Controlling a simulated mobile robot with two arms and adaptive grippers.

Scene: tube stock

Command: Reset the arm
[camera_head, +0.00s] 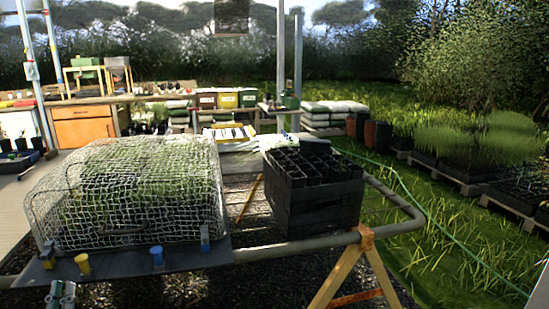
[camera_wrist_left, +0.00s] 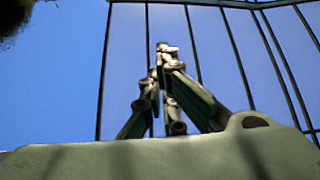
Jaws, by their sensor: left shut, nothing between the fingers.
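My left gripper (camera_head: 61,294) shows at the bottom left of the head view, just below the front edge of a dark board (camera_head: 195,257). It is small there and cut by the picture's lower edge. In the left wrist view its fingers (camera_wrist_left: 163,50) come together at the tips, shut with nothing between them. Behind them are blue sky and thin dark bars. My right gripper is not in view.
A wire mesh cage (camera_head: 150,190) over green plants stands on the board. Yellow (camera_head: 82,264) and blue (camera_head: 157,255) cup-like pieces sit along its front edge. A black celled crate (camera_head: 312,205) stands to the right on a pipe frame (camera_head: 290,248) with a wooden trestle (camera_head: 340,272).

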